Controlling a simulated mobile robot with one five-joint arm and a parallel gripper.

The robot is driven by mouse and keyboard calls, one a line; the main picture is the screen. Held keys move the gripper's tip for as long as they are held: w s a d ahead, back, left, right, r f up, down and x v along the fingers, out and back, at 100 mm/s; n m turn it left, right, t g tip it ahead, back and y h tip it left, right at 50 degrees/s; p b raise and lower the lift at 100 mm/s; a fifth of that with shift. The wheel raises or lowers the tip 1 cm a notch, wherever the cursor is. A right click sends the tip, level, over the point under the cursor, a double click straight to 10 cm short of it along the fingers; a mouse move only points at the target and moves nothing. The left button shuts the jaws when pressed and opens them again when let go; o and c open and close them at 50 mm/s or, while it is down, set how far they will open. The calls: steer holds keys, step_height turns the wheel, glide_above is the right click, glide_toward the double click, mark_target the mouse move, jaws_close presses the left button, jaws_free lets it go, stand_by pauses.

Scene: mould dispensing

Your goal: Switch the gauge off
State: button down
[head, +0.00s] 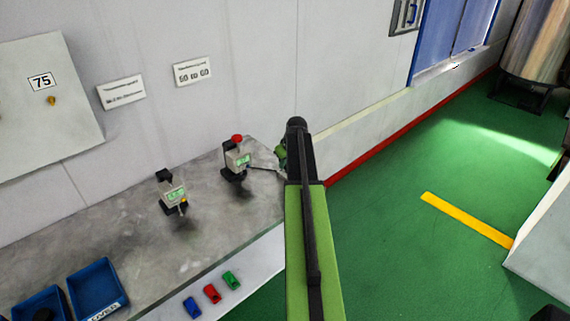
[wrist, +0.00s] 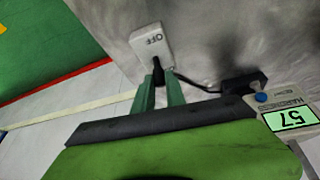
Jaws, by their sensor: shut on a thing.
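A white switch box marked OFF (wrist: 153,42) stands on the grey bench top in the wrist view. A black lever (wrist: 157,66) sticks out of it towards me. My gripper (wrist: 159,80) is shut on this lever with its green fingers. A black cable runs from near the box to a gauge (wrist: 290,115) with a lit green display reading 57 and a blue button. In the head view the gauge (head: 237,160) has a red top and a lit display. My gripper (head: 281,155) is to its right, and my arm hides the switch box there.
A second lit gauge (head: 172,192) stands on the bench (head: 130,245) to the left. Blue bins (head: 97,288) sit at the front left. Blue, red and green small items (head: 211,293) line the front edge. Green floor (head: 400,190) lies open on the right.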

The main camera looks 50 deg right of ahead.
steer(key=shift+s, duration=0.1)
steer(key=shift+s+a+f+t+b, duration=0.1)
steer(key=shift+s+f+t+b, duration=0.15)
steer(key=shift+s+t+b, duration=0.4)
steer(key=t+b, duration=0.1)
steer(key=b, duration=0.1)
steer(key=s+t+b, duration=0.1)
steer(key=t+b, duration=0.1)
steer(key=b, duration=0.1)
steer(key=shift+a+f, duration=0.1)
steer(key=shift+f, duration=0.2)
steer(key=t+b, duration=0.1)
steer(key=b, duration=0.1)
steer(key=s+t+b, duration=0.1)
steer(key=t+b, duration=0.1)
steer(key=b, duration=0.1)
steer(key=shift+s+f+m+h+b, duration=0.2)
steer(key=shift+m+h+b, duration=0.1)
steer(key=shift+h+b, duration=0.1)
steer(key=t+b, duration=0.2)
steer(key=b, duration=0.1)
steer(key=shift+s+r, duration=0.1)
steer(key=shift+s, duration=0.15)
steer(key=shift+r, duration=0.1)
steer(key=c, duration=1.4)
jaws_free()
steer(key=shift+o, duration=0.2)
